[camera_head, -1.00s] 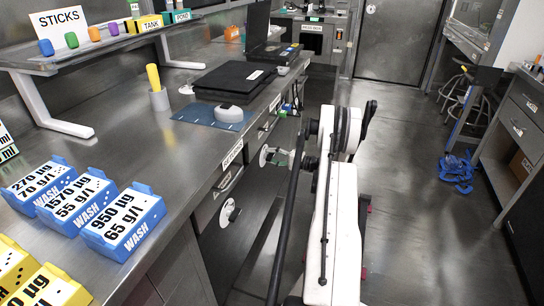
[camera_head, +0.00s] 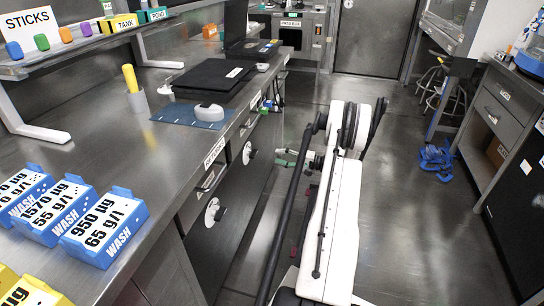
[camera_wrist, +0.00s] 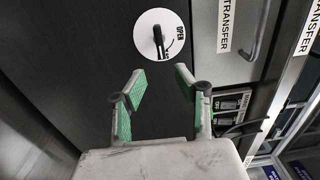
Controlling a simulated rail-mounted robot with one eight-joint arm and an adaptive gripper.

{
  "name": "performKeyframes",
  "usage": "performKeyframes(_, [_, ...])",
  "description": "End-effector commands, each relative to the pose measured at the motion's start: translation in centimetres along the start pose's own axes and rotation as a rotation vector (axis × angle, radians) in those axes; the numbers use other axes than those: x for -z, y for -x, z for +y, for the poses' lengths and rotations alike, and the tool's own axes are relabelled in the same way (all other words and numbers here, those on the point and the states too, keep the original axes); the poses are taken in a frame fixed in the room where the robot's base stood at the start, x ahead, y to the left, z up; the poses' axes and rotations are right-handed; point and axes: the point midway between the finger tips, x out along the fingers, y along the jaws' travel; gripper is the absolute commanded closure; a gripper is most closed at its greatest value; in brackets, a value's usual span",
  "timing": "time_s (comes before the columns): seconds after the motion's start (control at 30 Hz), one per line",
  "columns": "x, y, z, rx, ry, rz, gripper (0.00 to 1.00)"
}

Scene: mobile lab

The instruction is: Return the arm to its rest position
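My white arm (camera_head: 337,215) is folded low in the aisle beside the workbench, its elbow towards the far end of the room. My gripper (camera_wrist: 159,76) is open in the wrist view, its two green-padded fingers apart with nothing between them. In the head view the gripper's green part (camera_head: 287,158) shows to the left of the arm, near the bench front. The rest of the gripper is partly hidden there. The gripper faces a dark cabinet front (camera_wrist: 90,50) with a white round dial (camera_wrist: 147,44) marked OPEN.
The steel workbench (camera_head: 140,165) runs along the left, with blue WASH boxes (camera_head: 105,228), a blue mat (camera_head: 175,114) and a black laptop (camera_head: 236,42). A drawer handle (camera_wrist: 262,35) is near the gripper. The aisle floor (camera_head: 410,230) right of the arm is clear; blue items (camera_head: 436,158) lie farther off.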

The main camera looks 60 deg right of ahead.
Motion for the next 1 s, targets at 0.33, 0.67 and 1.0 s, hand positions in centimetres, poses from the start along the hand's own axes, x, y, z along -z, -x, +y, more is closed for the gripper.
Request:
performKeyframes(0.33, [0.0,0.5,0.0,0.000,0.000,0.000,0.70])
performKeyframes(0.67, [0.0,0.5,0.0,0.000,0.000,0.000,0.70])
performKeyframes(1.0, [7.0,-1.4,-6.8,-0.232,-0.167,0.109,0.70])
